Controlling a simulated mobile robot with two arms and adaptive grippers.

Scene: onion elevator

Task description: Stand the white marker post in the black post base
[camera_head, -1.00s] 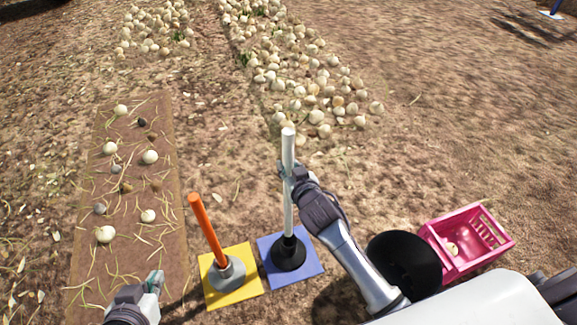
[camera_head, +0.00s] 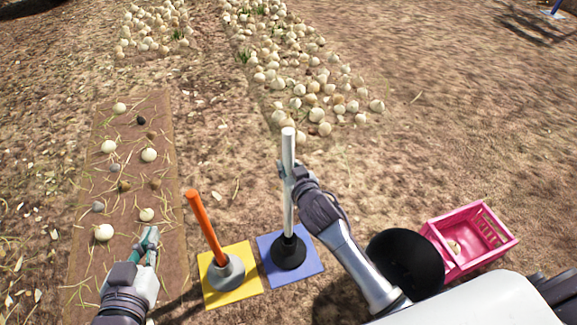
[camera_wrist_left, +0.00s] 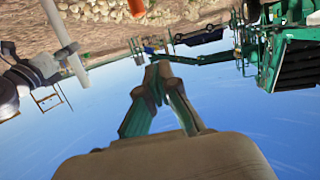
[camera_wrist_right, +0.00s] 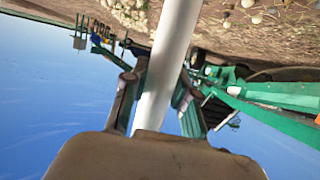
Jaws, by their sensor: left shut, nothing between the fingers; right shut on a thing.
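The white marker post (camera_head: 288,190) stands upright with its lower end at the black post base (camera_head: 288,252) on the blue mat (camera_head: 316,264). Whether it is fully seated inside the base I cannot tell. My right gripper (camera_head: 286,172) is shut on the post at its upper half; the post also fills the right wrist view (camera_wrist_right: 168,65) between the fingers. My left gripper (camera_head: 149,236) is shut and empty, over the brown strip at the lower left. In the left wrist view its fingers (camera_wrist_left: 158,75) come together, and the white post (camera_wrist_left: 62,35) shows at the upper left.
An orange post (camera_head: 205,225) leans in a grey base (camera_head: 227,272) on a yellow mat (camera_head: 247,287), just left of the blue mat. A brown strip (camera_head: 125,205) with scattered onions lies left. A pink crate (camera_head: 452,263) stands right.

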